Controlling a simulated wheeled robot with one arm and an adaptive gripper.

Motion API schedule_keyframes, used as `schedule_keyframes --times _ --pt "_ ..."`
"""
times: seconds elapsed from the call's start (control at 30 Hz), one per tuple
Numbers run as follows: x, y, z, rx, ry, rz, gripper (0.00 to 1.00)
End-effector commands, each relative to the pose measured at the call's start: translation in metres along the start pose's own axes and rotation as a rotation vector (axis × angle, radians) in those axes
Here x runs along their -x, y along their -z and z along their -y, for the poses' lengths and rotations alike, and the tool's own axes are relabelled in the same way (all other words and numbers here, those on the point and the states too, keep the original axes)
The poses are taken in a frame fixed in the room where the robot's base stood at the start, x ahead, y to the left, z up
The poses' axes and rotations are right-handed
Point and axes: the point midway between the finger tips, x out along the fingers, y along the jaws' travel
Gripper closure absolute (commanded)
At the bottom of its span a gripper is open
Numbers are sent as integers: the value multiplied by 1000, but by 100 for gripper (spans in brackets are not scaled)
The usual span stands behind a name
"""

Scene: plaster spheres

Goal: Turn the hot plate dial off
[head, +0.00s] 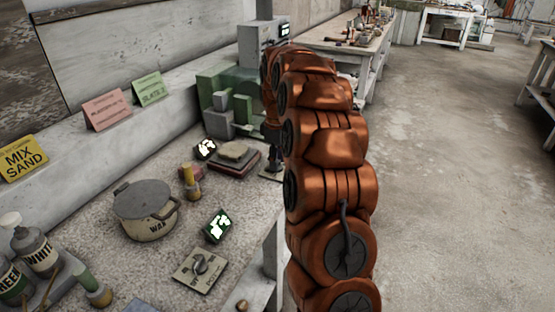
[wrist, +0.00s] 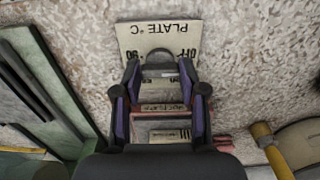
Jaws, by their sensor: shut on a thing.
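The hot plate dial sits on a pale panel (wrist: 190,34) lettered "PLATE °C", "OFF" and "90", upside down in the wrist view. A grey rounded part of the dial (wrist: 158,56) shows between my fingertips. My gripper (wrist: 159,72) is shut on the dial, with one dark finger at each side of it. The finger pads and frame hide most of the dial, so its pointer setting cannot be read. In the head view my gripper (head: 272,152) is down at the bench's right edge, partly behind my copper arm. Only a little of the panel (head: 268,175) shows there.
A green machine (head: 222,95) stands behind. A wax pot (head: 145,208), a yellow-handled tool (head: 190,180) and another dial panel (head: 200,270) are nearer. Floor to the right is clear.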

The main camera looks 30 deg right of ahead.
Motion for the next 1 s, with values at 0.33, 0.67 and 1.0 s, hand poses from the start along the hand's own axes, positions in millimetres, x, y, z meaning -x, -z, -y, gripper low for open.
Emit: schedule_keyframes --times 0.33,0.67,1.0 --pt "3 2 -1 203 -8 -5 93" --pt "3 2 -2 269 -8 -5 93" --pt "3 2 -2 272 -9 -5 93"
